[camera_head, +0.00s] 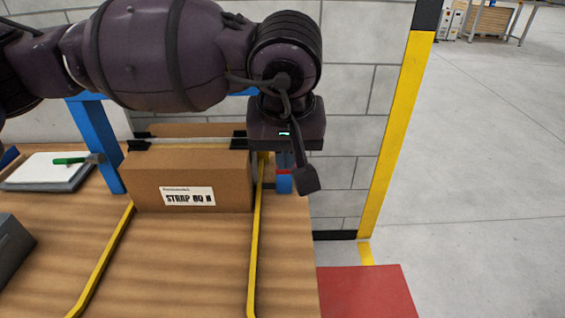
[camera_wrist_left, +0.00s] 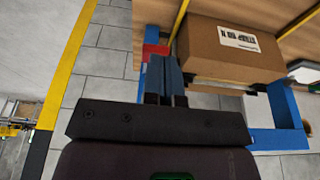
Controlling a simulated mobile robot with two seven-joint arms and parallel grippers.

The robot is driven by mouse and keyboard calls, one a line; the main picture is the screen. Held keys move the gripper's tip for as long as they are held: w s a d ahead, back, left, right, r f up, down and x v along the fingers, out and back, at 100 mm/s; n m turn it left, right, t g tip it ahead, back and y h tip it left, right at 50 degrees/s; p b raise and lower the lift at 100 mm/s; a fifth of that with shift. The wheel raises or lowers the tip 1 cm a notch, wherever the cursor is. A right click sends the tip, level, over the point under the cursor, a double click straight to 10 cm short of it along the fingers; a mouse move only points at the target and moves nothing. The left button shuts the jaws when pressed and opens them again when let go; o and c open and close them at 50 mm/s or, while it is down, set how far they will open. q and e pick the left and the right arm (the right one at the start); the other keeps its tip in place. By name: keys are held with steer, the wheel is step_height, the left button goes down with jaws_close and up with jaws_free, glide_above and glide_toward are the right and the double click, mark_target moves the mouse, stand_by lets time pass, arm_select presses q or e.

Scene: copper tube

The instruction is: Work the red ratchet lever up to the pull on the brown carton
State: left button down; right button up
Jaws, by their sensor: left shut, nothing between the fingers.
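The brown carton (camera_head: 187,165), with a white printed label, sits upright on the wooden table in the head view. It also shows at the upper right of the left wrist view (camera_wrist_left: 222,52). The red lever (camera_head: 285,184) shows as a small red patch just right of the carton, partly hidden by my arm. In the left wrist view the red piece (camera_wrist_left: 153,52) lies right beside my fingertips. My left gripper (camera_wrist_left: 165,62) is shut and empty, between the red piece and the carton. I cannot tell whether it touches the lever. My right gripper is out of view.
Yellow rails or straps (camera_head: 254,250) run along the table on both sides. A blue post (camera_head: 97,145) stands left of the carton. A notepad with a green-handled tool (camera_head: 75,160) lies at the left. A block wall (camera_head: 350,110) is behind; open floor lies right.

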arm_select(q)
steer(key=s+r, duration=0.1)
steer(key=r, duration=0.1)
steer(key=s+r, duration=0.1)
steer(key=r, duration=0.1)
steer(key=shift+s, duration=0.3)
steer(key=shift+f, duration=0.1)
stand_by(1.0)
